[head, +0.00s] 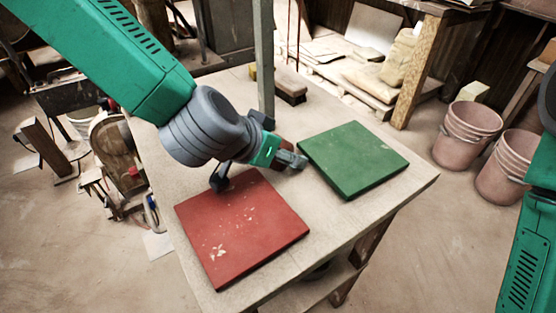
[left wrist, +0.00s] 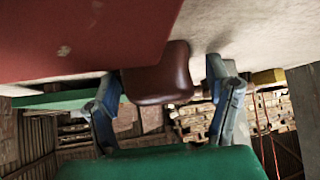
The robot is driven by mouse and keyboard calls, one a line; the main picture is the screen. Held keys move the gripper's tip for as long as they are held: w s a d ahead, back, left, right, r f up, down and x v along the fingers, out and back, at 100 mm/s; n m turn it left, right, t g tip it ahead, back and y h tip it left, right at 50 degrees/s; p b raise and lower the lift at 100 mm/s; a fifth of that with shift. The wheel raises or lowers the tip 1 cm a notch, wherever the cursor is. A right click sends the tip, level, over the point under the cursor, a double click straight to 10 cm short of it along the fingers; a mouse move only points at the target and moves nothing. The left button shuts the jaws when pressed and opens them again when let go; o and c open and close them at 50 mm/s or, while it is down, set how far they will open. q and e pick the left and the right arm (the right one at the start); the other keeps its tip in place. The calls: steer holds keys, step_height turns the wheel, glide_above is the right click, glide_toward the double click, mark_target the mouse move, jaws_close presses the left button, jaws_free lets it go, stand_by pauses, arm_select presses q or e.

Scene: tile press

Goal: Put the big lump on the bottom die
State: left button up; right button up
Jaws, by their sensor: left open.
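A dark red-brown lump (left wrist: 160,76) with rounded edges shows in the left wrist view, between and beyond my open fingers, beside a red surface. Whether it is the big lump I cannot tell; in the head view it is mostly or fully hidden by my left gripper. My left gripper (head: 292,158) is low over the table between two square plates, also in the left wrist view (left wrist: 166,100). The red plate (head: 240,235) has pale flecks; the green plate (head: 352,160) lies to its right. No marking shows which is the bottom die. My right gripper is out of view.
The pale table (head: 345,225) has bare room around the plates. A grey post (head: 264,60) rises at its back, near a brown block (head: 290,86). Pinkish buckets (head: 468,132) stand on the floor to the right. My right arm shows at the right edge.

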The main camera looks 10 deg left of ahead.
arm_select(q)
steer(key=shift+d+r, duration=0.1)
steer(key=shift+r, duration=0.05)
steer(key=shift+a, duration=0.35)
steer(key=c, duration=1.6)
